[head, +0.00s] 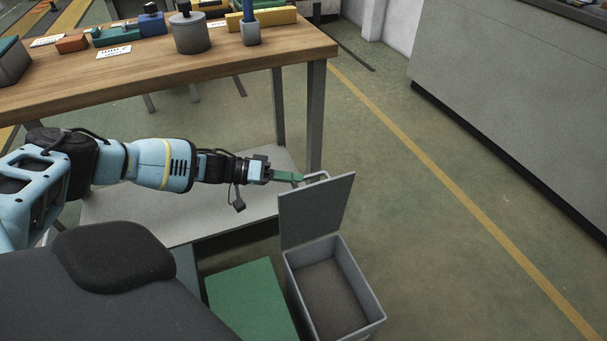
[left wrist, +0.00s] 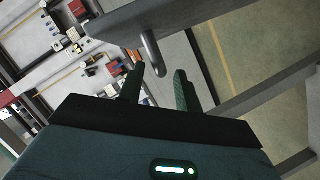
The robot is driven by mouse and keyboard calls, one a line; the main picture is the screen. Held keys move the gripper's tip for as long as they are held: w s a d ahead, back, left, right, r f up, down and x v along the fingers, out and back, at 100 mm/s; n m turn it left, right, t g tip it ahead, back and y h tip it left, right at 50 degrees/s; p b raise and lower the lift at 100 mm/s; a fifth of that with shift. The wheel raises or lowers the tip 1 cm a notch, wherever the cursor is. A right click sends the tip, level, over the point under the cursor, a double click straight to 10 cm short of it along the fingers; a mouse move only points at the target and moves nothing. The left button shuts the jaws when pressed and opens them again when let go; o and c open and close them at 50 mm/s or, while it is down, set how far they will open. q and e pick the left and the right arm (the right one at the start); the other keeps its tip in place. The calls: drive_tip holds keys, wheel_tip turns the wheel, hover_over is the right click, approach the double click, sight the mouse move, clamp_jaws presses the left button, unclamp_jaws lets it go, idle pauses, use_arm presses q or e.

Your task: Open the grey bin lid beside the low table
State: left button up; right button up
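The grey bin (head: 364,270) stands on the floor to the right of the low pale table (head: 130,207). Its lid (head: 316,212) stands up, nearly upright, at the bin's far side, and the bin's empty inside shows. A bar handle (head: 318,176) is on the lid near its top edge. My left gripper (head: 299,179) is at this handle, reaching in from the left. In the left wrist view its two green fingers (left wrist: 157,88) are apart, with the end of the handle (left wrist: 151,55) between or just beyond their tips; contact cannot be told. My right gripper is out of view.
A wooden workbench (head: 150,75) with several items on top stands behind my arm, its leg (head: 316,115) close behind the lid. A green flat-topped thing (head: 250,300) lies left of the bin. The floor (head: 430,240) to the right is clear.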

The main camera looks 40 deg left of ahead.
use_arm(q)
drive_tip(key=shift+v, duration=1.15)
